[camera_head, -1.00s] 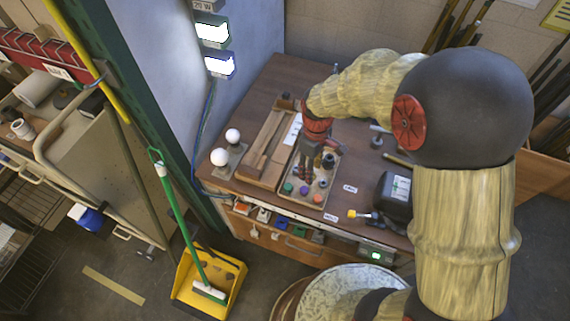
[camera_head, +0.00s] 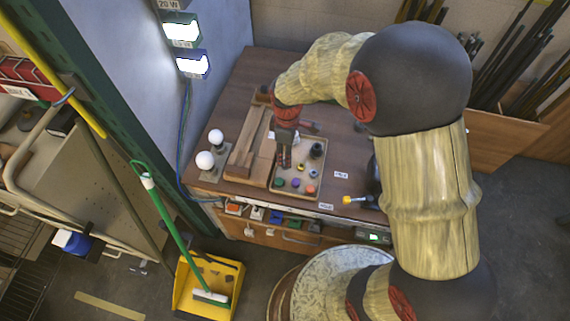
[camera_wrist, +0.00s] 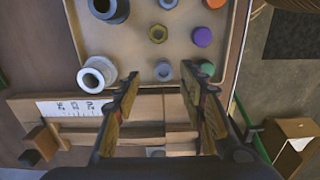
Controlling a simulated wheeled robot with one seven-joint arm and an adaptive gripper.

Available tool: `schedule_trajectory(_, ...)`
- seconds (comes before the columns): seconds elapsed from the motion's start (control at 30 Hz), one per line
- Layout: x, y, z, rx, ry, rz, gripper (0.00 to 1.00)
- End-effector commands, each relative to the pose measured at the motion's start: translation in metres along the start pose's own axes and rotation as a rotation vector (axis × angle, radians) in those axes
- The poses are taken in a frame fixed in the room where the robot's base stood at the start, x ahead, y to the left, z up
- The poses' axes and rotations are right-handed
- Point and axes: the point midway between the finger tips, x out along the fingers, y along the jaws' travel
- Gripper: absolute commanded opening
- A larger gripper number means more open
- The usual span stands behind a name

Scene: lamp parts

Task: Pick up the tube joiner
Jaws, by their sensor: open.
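Several small parts stand in a shallow beige tray (camera_wrist: 240,30). I cannot tell for sure which is the tube joiner. A brass-coloured hollow part (camera_wrist: 157,33) stands mid-tray; a pale flanged tube (camera_wrist: 97,74) stands left of my fingers, and a dark tube (camera_wrist: 110,8) beyond it. A small grey-blue ring (camera_wrist: 163,70) shows between my fingertips in the wrist view. My gripper (camera_wrist: 161,72) is open, with nothing held, pointing down over the left part of the tray. It also shows in the head view (camera_head: 284,163), where it hides part of the tray.
Purple (camera_wrist: 202,37), green (camera_wrist: 207,68) and orange (camera_wrist: 214,3) caps stand at the tray's right in the wrist view. A wooden block assembly (camera_head: 245,150) lies left of the tray. Two white bulbs (camera_head: 205,160) stand at the table's left edge.

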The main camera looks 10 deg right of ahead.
Motion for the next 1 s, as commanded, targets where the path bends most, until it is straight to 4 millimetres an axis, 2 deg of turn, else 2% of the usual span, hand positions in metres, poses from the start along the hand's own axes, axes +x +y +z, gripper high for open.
schedule_trajectory(0.17,0.017,-0.003,-0.002,0.001,0.0,0.0,0.41)
schedule_trajectory(0.4,0.05,-0.006,-0.004,0.001,-0.001,-0.001,0.41)
schedule_trajectory(0.67,0.051,-0.005,-0.004,0.001,0.001,0.001,0.41)
schedule_trajectory(1.0,0.051,-0.005,-0.004,0.001,0.001,0.001,0.22)
